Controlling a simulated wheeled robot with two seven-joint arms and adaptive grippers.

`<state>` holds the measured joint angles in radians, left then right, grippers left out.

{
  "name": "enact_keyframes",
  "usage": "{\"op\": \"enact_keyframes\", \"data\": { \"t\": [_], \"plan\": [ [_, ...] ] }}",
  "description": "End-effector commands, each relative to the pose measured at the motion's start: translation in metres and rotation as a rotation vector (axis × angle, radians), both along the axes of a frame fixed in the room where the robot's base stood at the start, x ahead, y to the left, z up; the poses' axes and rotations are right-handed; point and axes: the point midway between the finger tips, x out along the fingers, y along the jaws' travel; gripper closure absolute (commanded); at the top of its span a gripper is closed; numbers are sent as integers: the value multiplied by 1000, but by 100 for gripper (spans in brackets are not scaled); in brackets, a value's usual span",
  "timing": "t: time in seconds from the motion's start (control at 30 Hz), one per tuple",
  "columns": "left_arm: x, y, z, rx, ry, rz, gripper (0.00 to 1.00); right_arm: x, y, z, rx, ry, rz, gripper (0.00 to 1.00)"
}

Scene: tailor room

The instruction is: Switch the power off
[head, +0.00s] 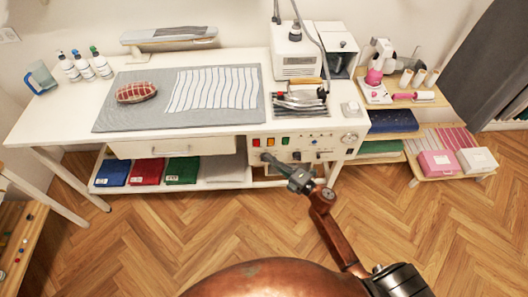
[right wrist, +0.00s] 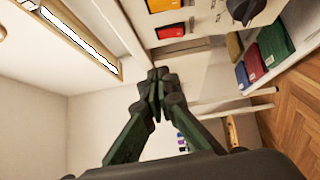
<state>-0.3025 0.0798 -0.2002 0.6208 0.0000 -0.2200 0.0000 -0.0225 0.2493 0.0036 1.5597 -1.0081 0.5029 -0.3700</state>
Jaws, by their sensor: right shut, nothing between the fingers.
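A white control panel (head: 318,148) is on the front of the work table below the iron. It carries a red switch (head: 256,142), an orange switch (head: 270,141) and a green switch (head: 285,140) in a row, with dark knobs below. In the right wrist view, the closed fingertips (right wrist: 157,80) are near the red switch (right wrist: 170,31); contact cannot be told. An orange-yellow switch (right wrist: 163,5) and a black knob (right wrist: 243,10) also show there. My left gripper is out of view.
The table top holds a grey mat (head: 110,118) with striped cloth, a steam iron (head: 300,95) and a white boiler box (head: 297,58). Folded cloths (head: 147,171) lie on the lower shelf. A side shelf (head: 400,100) stands right. The wooden floor in front is clear.

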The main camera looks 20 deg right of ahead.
Motion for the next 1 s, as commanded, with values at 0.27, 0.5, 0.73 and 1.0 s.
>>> {"op": "enact_keyframes", "data": {
  "t": [0.27, 0.5, 0.73, 1.0],
  "plan": [
    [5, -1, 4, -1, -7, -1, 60, -38, -19, 4, -1, -1, 1, 100],
    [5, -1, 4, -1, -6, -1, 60, -45, -23, 5, 0, -2, 0, 100],
    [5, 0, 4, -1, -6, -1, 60, -45, -23, 5, 0, -2, 1, 100],
    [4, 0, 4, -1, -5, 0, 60, -45, -23, 2, 5, 4, -3, 100]
  ]
}}
